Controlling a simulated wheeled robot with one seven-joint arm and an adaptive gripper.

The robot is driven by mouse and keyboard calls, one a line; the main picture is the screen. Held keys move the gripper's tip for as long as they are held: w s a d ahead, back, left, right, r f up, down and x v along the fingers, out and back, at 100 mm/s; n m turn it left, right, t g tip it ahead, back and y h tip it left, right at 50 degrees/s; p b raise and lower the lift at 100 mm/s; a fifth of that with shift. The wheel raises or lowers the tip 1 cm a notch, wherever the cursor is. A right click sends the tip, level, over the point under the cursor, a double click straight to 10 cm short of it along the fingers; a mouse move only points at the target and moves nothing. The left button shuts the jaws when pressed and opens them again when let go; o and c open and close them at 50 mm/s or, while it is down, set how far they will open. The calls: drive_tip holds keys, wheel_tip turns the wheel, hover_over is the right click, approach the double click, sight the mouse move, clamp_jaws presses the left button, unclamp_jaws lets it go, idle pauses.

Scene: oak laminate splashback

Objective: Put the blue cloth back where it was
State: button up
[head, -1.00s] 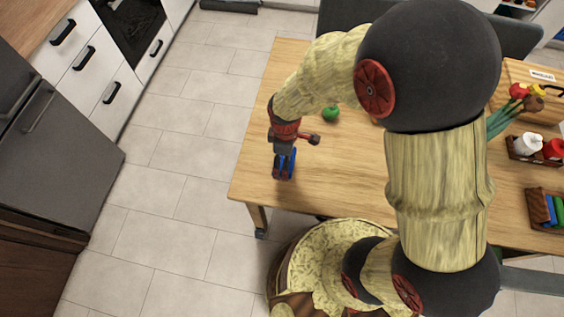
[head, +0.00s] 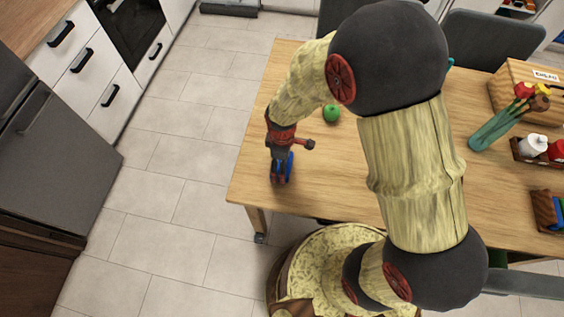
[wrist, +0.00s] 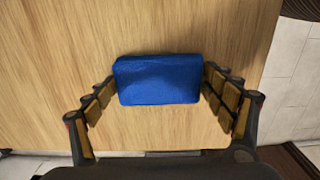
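The blue cloth (wrist: 158,80) shows in the wrist view as a folded, flat-sided bundle. It sits centred between the two fingers of my gripper (wrist: 158,84), whose padded tips meet its left and right sides. My gripper looks shut on it. In the head view my gripper (head: 281,180) points down over the left end of the wooden table (head: 330,165), near its front left corner. A strip of the blue cloth (head: 290,163) shows beside the fingers there. The fingers partly hide it. I cannot tell whether the cloth touches the tabletop.
A green round fruit (head: 331,113) lies behind and to the right of my gripper. A bread box (head: 525,82), a teal holder (head: 495,128) and a bottle caddy (head: 531,152) stand at the right. The table around my gripper is clear. The table's left edge is close by.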

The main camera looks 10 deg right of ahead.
drive_tip(key=o, duration=0.4)
drive_tip(key=shift+r, duration=0.1)
drive_tip(key=s+d+r+m+t+p, duration=0.1)
drive_tip(key=d+r+m+p, duration=0.15)
drive_tip(key=r, duration=1.05)
drive_tip(key=s+d+r+m+t+p, duration=0.1)
drive_tip(key=d+r+m+p, duration=0.15)
drive_tip(key=r, duration=1.05)
drive_tip(key=s+d+r+m+t, duration=0.1)
drive_tip(key=s+d+r+m, duration=0.1)
drive_tip(key=s+r+m, duration=0.1)
drive_tip(key=s+d+r+m+t, duration=0.1)
drive_tip(key=s+d+r+m, duration=0.1)
drive_tip(key=s+r+m, duration=0.1)
drive_tip(key=s+d+r+m+t+b, duration=0.1)
drive_tip(key=s+d+r+m, duration=0.2)
drive_tip(key=r, duration=0.3)
drive_tip(key=shift+s+r+t, duration=0.1)
drive_tip(key=shift+s+t, duration=0.2)
drive_tip(key=shift+s, duration=0.35)
